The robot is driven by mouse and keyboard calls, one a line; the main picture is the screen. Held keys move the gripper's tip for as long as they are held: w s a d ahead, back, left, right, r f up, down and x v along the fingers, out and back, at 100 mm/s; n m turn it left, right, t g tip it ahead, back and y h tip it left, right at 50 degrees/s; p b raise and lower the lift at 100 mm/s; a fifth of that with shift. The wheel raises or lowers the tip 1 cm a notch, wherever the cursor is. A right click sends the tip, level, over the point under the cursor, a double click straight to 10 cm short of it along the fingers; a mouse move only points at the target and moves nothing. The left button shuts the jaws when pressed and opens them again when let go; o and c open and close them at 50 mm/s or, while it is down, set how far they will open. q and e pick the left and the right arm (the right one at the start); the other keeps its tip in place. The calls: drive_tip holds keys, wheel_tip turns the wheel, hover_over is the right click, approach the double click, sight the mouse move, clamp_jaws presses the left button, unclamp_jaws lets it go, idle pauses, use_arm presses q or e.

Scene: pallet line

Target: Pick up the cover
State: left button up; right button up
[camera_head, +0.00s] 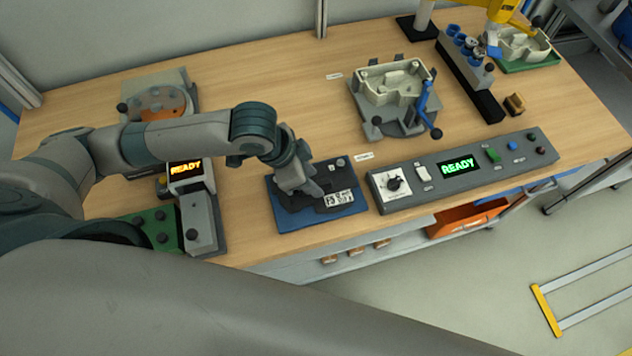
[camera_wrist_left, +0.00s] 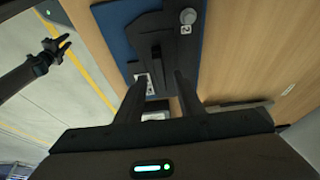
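The likely cover is a dark grey flat piece with a raised ridge and a white printed label (camera_head: 338,199). It lies on a blue mat (camera_head: 347,217) near the table's front edge. In the left wrist view the dark piece (camera_wrist_left: 180,52) lies ahead of the fingers, with the blue mat (camera_wrist_left: 114,32) beside it. My left gripper (camera_head: 312,195) is low over the piece and partly hides it. In the wrist view its two fingers (camera_wrist_left: 161,80) stand apart, with the ridge's end near the gap; contact cannot be told. My right gripper (camera_wrist_left: 66,43) shows far off, fingers apart and empty.
A control panel (camera_head: 415,198) with a green READY screen stands just right of the mat. A small station (camera_head: 200,215) with an orange READY screen stands left. A fixture with a pale housing (camera_head: 393,85) is behind. Bare wood lies between them.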

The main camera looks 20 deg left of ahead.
use_arm(q)
drive_tip(key=shift+x, duration=0.9)
drive_tip(key=shift+a, duration=0.1)
clamp_jaws()
